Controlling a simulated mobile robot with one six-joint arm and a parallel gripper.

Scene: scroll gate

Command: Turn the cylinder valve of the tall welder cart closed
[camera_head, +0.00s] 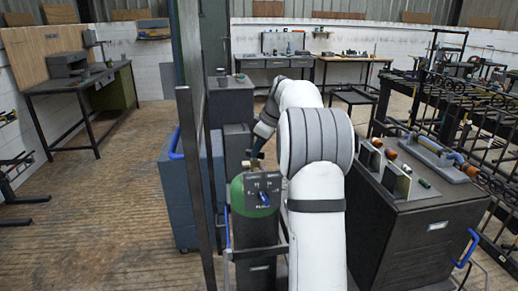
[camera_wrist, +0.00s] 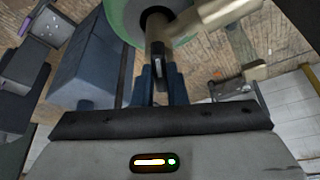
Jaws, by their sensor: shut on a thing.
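The tall welder cart (camera_head: 254,236) stands just left of my white arm in the head view. It carries a cylinder with a green top (camera_head: 237,194) and a small dark panel with a blue knob. In the wrist view the green shoulder (camera_wrist: 118,20) shows at the top, with a brass-coloured valve (camera_wrist: 158,32) rising from it. My gripper (camera_wrist: 162,78) has its two dark blue fingers shut on the small valve handle (camera_wrist: 157,66) at the near end of the brass body. The fingers hide part of the handle. In the head view my arm partly covers the gripper.
A dark cabinet (camera_head: 420,228) with parts on top stands close to the right of my arm. A blue cabinet (camera_head: 178,200) and a dark upright post (camera_head: 194,190) stand to the left. Open wooden floor (camera_head: 95,220) lies further left.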

